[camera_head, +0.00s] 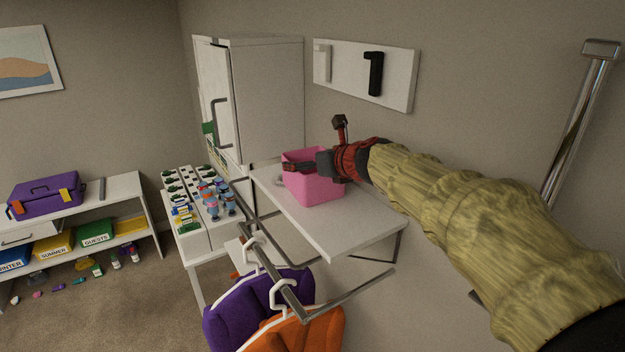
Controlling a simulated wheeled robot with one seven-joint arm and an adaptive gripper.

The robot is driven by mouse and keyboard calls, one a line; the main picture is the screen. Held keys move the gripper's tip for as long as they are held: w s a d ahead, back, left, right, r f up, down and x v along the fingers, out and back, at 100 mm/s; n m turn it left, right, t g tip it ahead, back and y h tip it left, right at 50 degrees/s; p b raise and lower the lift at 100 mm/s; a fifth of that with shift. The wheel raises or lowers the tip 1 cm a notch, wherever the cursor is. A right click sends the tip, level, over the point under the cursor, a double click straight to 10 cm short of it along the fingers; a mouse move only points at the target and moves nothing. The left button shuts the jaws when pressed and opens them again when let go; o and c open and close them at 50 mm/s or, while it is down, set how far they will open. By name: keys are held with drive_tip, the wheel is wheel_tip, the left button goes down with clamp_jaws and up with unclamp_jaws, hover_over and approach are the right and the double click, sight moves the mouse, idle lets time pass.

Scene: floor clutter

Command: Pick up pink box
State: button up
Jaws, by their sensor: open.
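The pink box (314,190) is an open-topped bin standing upright on a white wall shelf (362,233). My gripper (328,158), red and black, is at the box's upper right rim. One dark fingertip stands up above and behind the box. The lower black part overlaps the rim in the picture. My gripper is open, and I cannot tell whether it touches the box. My arm in its yellowish sleeve comes in from the right and hides the wall behind it.
A metal rail with purple (258,308) and orange (303,332) garments hangs in front of the shelf. A white cabinet (268,100) stands behind. A table with small figures (211,200) is left of the shelf. The shelf's front right part is bare.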

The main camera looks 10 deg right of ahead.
drive_tip(key=shift+s+r, duration=0.1)
drive_tip(key=shift+s, duration=0.1)
drive_tip(key=shift+c, duration=0.5)
drive_tip(key=shift+w, duration=0.15)
drive_tip(key=shift+c, duration=1.3)
drive_tip(key=c, duration=1)
